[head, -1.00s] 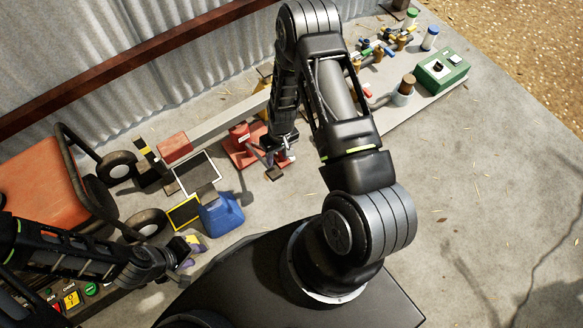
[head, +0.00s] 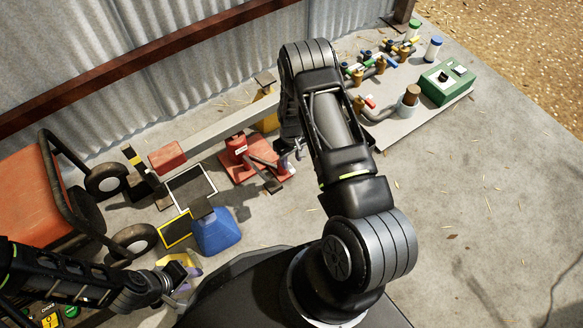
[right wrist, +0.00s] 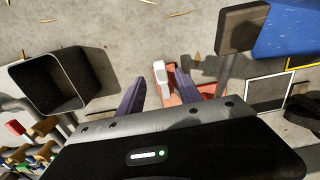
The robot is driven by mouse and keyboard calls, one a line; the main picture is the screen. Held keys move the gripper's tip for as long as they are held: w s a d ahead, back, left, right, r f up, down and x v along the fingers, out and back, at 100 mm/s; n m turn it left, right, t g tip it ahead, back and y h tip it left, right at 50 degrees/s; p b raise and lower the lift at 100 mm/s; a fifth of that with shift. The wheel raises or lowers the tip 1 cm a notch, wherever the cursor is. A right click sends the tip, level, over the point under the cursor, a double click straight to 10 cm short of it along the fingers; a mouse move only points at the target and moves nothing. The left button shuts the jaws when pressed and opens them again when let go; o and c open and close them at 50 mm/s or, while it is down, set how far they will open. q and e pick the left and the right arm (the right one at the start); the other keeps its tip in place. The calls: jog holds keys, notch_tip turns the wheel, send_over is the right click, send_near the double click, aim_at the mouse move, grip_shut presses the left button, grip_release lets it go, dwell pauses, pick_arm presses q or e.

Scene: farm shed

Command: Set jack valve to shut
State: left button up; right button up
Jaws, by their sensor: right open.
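The red jack (head: 237,150) stands on a red base plate at the middle of the head view, with a dark pedal-like pad (head: 272,186) in front. My right gripper (head: 294,150) is just right of the jack, over the right side of its base, partly hidden by my arm. In the right wrist view the right gripper (right wrist: 158,90) is open, with a red part with a pale top (right wrist: 161,72) between and beyond its fingers; I cannot tell whether this is the valve. My left gripper (head: 184,278) is low at left, away from the jack; its jaws are unclear.
An orange cart (head: 38,190) is at left. Pipes with coloured valves (head: 380,62) and a green box (head: 446,82) are at back right. Open floor (head: 480,210) lies right.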

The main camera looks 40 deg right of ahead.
aim_at(292, 169)
notch_tip(292, 169, down, 6)
jog(key=shift+r+b, duration=0.25)
jog(key=shift+b, duration=0.55)
grip_shut()
dwell(0.8)
